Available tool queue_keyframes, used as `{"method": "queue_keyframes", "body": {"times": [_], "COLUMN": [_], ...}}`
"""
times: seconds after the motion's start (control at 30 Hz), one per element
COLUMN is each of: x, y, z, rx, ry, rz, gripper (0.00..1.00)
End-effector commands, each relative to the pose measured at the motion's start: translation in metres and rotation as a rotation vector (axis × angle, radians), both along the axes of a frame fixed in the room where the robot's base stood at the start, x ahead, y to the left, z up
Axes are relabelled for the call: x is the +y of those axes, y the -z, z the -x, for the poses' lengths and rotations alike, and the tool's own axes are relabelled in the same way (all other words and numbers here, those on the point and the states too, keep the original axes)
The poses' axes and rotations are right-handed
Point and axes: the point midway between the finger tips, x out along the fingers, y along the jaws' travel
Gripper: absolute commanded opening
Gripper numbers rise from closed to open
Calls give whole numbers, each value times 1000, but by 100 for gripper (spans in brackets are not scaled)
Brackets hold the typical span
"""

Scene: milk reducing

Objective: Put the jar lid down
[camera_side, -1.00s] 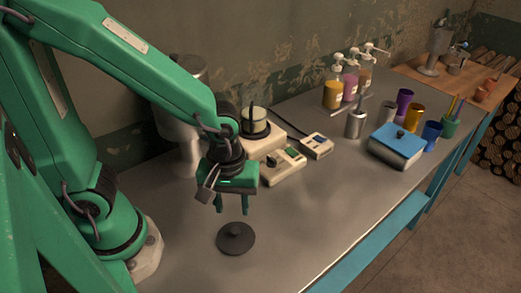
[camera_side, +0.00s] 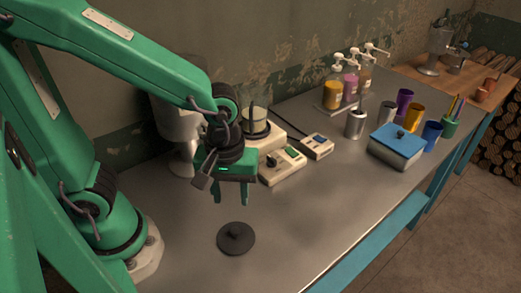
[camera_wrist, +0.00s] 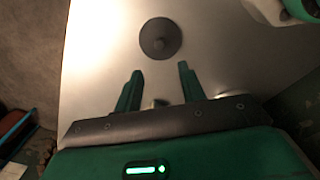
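The jar lid (camera_side: 236,240) is a dark round disc with a small knob on top. It lies flat on the metal table, knob up, and also shows in the wrist view (camera_wrist: 160,38), beyond my fingertips. My gripper (camera_side: 231,203) is green and hangs above and behind the lid, apart from it. Its two fingers are spread with nothing between them, as the wrist view also shows (camera_wrist: 159,73). A glass jar (camera_side: 256,118) stands on a hotplate behind my gripper, partly hidden by my arm.
A control box (camera_side: 283,166) and a smaller meter (camera_side: 317,147) sit right of my gripper. A large metal vessel (camera_side: 178,130) stands behind my arm. Pump bottles (camera_side: 351,84), a metal cup (camera_side: 356,122) and a blue-lidded box (camera_side: 397,145) stand farther right. The front table (camera_side: 320,215) is clear.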

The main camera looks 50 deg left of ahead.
Motion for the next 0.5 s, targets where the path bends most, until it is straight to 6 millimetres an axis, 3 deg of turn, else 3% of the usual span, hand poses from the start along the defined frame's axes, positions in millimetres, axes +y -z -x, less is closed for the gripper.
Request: {"method": "queue_keyframes", "body": {"times": [0.27,0.5], "x": [12,42], "y": [-13,-43], "z": [-5,-13], "rx": [-47,-170], "ry": [71,257], "rz": [19,27], "gripper": [40,40]}}
